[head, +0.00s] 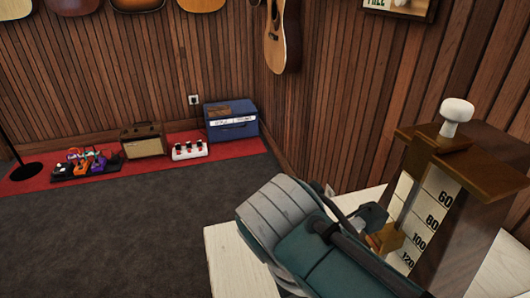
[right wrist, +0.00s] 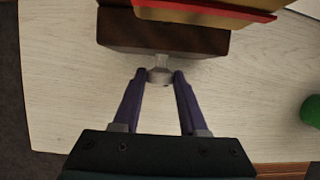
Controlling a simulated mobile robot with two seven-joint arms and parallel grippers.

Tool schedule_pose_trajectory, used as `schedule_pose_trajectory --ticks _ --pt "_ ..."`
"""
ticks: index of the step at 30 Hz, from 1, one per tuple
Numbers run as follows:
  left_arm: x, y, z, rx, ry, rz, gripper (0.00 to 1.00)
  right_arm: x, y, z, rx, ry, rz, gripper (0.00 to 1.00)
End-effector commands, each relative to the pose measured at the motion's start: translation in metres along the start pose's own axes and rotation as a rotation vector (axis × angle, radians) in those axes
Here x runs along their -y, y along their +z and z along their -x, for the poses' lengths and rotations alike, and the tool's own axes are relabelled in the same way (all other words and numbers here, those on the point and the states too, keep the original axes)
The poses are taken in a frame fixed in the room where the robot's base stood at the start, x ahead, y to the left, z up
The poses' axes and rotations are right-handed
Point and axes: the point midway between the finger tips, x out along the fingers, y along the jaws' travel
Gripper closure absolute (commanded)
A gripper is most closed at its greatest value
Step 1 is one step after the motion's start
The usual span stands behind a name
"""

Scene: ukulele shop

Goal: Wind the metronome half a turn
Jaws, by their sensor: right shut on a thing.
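The metronome (head: 478,185) is a tall brown wooden case at the right of the head view. It has a white scale reading 60 to 120 and a pale knob (head: 457,112) on top. In the right wrist view its dark brown side (right wrist: 165,38) is at the top, with a small pale grey winding key (right wrist: 161,60) sticking out. My right gripper (right wrist: 160,77) is shut on this key, one purple finger on each side. In the head view my right arm covers the lower metronome and the key. My left gripper is in neither view.
The metronome stands on a pale wooden table (right wrist: 65,95). A round green thing (right wrist: 312,110) is at the right edge of the right wrist view. A blue amplifier (head: 232,122), a small brown amplifier (head: 144,141) and pedals stand on a red strip along the far wall.

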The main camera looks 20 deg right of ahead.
Motion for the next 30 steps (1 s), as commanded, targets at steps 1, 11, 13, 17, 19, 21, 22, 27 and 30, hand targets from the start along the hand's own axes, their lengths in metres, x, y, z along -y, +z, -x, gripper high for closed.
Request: schedule_pose_trajectory --ticks 1,11,13,17,19,21,22,27,30 --pt "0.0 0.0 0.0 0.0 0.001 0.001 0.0 0.0 0.0 0.0 0.001 -0.001 0.0 1.0" --pt "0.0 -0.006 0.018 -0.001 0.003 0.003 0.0 0.003 0.003 0.003 0.003 0.066 -0.027 1.0" --pt "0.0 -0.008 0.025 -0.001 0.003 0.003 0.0 0.004 0.003 0.004 0.003 0.101 -0.04 1.0" --pt "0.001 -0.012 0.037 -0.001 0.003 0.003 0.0 0.006 0.003 0.003 0.003 0.186 -0.074 1.0" --pt "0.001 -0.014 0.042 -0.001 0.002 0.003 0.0 0.007 0.002 0.002 0.004 0.237 -0.094 1.0" --pt "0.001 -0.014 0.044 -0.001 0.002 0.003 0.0 0.008 0.002 0.0 0.003 0.287 -0.115 1.0" --pt "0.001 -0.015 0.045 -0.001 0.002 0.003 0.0 0.008 0.001 0.0 0.002 0.308 -0.124 1.0" --pt "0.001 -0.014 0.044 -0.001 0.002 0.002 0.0 0.009 -0.001 -0.003 0.002 0.417 -0.169 1.0" --pt "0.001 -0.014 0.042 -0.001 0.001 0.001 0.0 0.01 -0.001 -0.004 0.002 0.47 -0.191 1.0"
